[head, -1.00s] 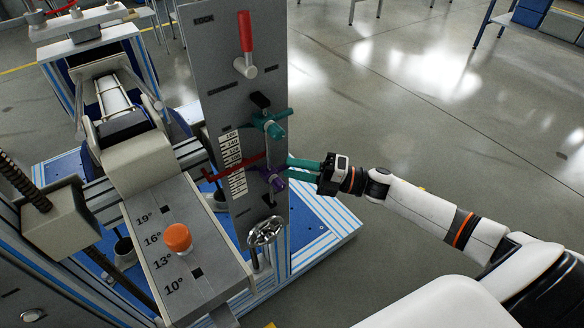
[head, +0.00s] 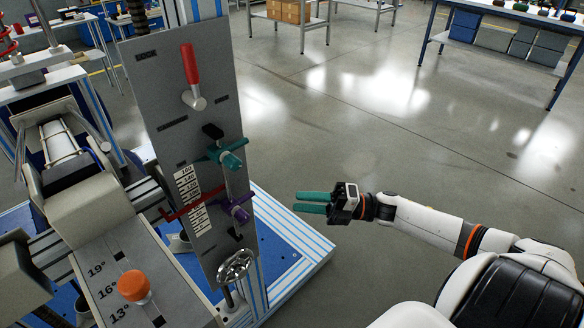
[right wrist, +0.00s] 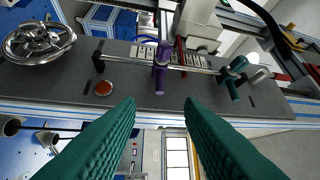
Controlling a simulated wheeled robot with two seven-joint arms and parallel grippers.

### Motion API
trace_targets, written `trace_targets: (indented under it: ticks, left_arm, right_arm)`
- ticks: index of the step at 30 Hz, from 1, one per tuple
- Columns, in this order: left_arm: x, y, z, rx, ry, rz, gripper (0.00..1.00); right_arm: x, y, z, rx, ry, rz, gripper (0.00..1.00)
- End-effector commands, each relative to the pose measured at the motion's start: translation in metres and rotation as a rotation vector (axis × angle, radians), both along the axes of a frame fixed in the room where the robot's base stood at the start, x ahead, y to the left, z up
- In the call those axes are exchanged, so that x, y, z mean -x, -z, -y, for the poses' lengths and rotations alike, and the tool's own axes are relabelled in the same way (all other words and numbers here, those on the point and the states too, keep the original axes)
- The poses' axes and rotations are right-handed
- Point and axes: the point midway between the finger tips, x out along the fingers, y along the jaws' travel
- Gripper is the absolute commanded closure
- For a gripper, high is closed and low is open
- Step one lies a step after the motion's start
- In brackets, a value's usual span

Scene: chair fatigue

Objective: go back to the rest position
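My right gripper (head: 297,201) is at the right of the grey upright panel (head: 172,95), its two green fingers pointing left with a gap between them. In the right wrist view the fingers (right wrist: 159,102) stand apart with nothing between them. The purple clamp handle (head: 238,211) on the panel's slot is clear of the fingers; it also shows in the right wrist view (right wrist: 161,68). A teal clamp handle (head: 231,160) sits above it. My left gripper is not in view.
A red lever (head: 189,64) is high on the panel and a handwheel (head: 235,266) is low on it. An orange knob (head: 134,287) stands on the angle plate at the lower left. Open floor (head: 340,120) lies to the right, with tables at the back.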

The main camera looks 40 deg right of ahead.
Motion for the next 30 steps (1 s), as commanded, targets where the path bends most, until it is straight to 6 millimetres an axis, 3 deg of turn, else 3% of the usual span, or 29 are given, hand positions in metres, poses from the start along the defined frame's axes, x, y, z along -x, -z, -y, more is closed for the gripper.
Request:
trace_targets:
  ticks: [8,11,14,16,20,25,30]
  left_arm:
    - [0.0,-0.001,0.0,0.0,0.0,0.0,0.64]
    - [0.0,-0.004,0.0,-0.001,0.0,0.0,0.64]
    - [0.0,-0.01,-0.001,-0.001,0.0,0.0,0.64]
    - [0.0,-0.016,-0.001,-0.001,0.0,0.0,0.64]
    - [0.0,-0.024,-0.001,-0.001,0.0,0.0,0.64]
    - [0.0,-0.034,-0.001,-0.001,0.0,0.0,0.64]
    - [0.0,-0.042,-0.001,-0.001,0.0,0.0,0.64]
  right_arm:
    - [-0.001,0.003,0.001,-0.006,0.013,-0.012,0.66]
    - [-0.008,0.023,0.012,-0.043,0.094,-0.082,0.66]
    - [-0.015,0.069,0.034,-0.124,0.262,-0.239,0.66]
    - [-0.014,0.116,0.051,-0.199,0.409,-0.388,0.66]
    - [0.012,0.212,0.069,-0.339,0.671,-0.678,0.66]
    - [0.079,0.324,0.06,-0.488,0.96,-1.032,0.66]
    - [0.168,0.411,0.019,-0.594,1.21,-1.363,0.66]
